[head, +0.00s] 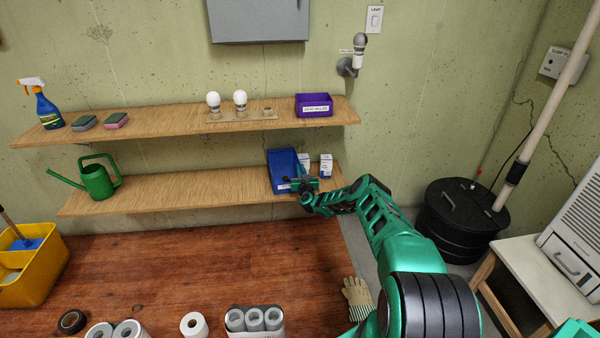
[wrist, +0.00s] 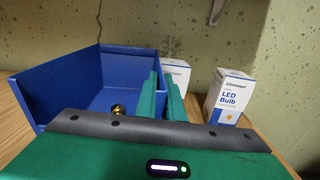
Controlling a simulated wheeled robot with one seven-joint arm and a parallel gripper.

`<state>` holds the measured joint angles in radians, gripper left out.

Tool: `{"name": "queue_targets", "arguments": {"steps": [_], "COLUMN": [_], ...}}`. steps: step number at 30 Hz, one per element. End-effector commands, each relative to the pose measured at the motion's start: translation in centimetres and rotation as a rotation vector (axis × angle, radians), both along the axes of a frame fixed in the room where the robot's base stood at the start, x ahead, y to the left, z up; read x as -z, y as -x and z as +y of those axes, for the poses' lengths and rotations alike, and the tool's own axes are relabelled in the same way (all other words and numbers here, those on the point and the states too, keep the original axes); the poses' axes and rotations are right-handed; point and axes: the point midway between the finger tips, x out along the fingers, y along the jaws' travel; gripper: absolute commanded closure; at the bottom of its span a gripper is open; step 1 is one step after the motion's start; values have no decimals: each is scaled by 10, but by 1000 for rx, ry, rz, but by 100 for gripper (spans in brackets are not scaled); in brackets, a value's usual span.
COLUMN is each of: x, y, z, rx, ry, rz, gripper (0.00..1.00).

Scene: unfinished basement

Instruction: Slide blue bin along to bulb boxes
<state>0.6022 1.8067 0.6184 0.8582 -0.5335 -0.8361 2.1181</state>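The blue bin (head: 281,160) stands near the right end of the lower shelf. In the wrist view the bin (wrist: 60,92) is at left, with a small brass-coloured piece (wrist: 118,110) inside it. Two white LED bulb boxes stand to its right: the nearer box (wrist: 230,97) is apart from the bin, and the other box (wrist: 177,72) is partly hidden behind my fingers. In the head view they are the right box (head: 326,165) and left box (head: 304,158). My gripper (wrist: 165,95) is closed over the bin's right wall, one finger inside and one outside.
The lower shelf (head: 180,190) is clear between the green watering can (head: 97,182) and the bin. The upper shelf (head: 170,120) overhead holds a purple bin (head: 314,105), white bulbs (head: 240,99) and sponges. The concrete wall is close behind.

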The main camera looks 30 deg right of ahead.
Motion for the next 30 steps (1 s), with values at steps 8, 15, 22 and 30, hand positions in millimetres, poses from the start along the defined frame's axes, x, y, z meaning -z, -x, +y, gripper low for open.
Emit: {"name": "queue_targets", "arguments": {"steps": [8, 15, 22, 30], "x": [0, 0, 1, 2], "y": [0, 4, 28, 68], "z": [3, 4, 12, 28], "rx": [-2, -3, -2, -4], "ry": [0, 0, -3, -2], "rz": [0, 1, 3, 2], "gripper": [72, 72, 72, 72]}}
